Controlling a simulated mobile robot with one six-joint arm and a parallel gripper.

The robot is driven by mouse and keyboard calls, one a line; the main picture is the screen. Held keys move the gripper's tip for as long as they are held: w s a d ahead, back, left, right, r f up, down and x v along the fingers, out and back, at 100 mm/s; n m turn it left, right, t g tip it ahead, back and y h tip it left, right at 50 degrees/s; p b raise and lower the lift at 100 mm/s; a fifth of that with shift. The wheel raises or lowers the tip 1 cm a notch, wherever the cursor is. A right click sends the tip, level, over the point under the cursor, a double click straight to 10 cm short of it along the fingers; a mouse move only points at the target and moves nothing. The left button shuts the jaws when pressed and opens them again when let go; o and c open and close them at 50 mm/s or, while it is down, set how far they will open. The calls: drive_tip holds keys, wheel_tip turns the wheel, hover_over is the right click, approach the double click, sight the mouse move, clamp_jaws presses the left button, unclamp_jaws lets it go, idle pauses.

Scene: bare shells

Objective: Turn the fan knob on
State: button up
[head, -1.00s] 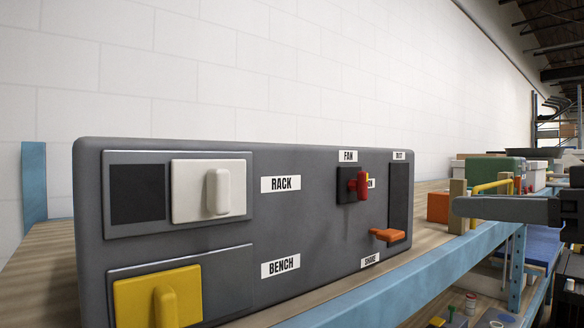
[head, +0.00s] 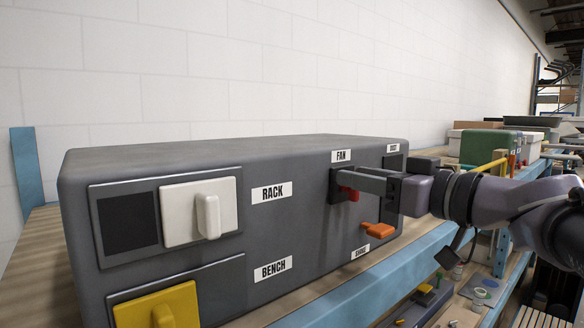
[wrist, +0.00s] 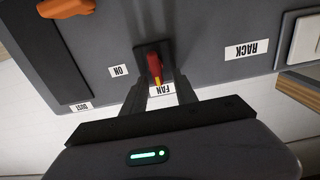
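The fan knob (head: 349,193) is a red handle on a dark square plate, under the FAN label (head: 341,156) on the grey panel box (head: 300,215). In the wrist view, which is upside down, the red knob (wrist: 155,66) shows a yellow stripe and stands about upright. The ON label (wrist: 119,71) is to one side of it. My gripper (wrist: 161,82) is open, with its two fingers spread either side of the knob's handle. In the head view my gripper (head: 362,182) reaches in from the right and partly hides the knob; contact cannot be told.
An orange lever (head: 378,230) sits low on the panel, close below my gripper. A white rocker (head: 203,212) by the RACK label and a yellow one (head: 158,308) by BENCH are at left. A blue shelf beam (head: 400,270) runs along the front.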

drive_tip(key=shift+d, duration=0.1)
drive_tip(key=shift+c, duration=1.3)
clamp_jaws()
drive_tip(key=shift+f+b, duration=0.15)
drive_tip(key=shift+b, duration=0.25)
drive_tip(key=m+b, duration=0.2)
drive_tip(key=m, duration=0.4)
drive_tip(key=w+d+f+m+b, duration=0.1)
drive_tip(key=m+b, duration=0.2)
drive_tip(key=m, duration=0.3)
drive_tip(key=f+m+b, duration=0.1)
drive_tip(key=m+b, duration=0.2)
drive_tip(key=m, duration=0.2)
drive_tip(key=shift+w+d+m, duration=0.15)
drive_tip(key=shift+d+m, duration=0.2)
drive_tip(key=shift+m, duration=0.05)
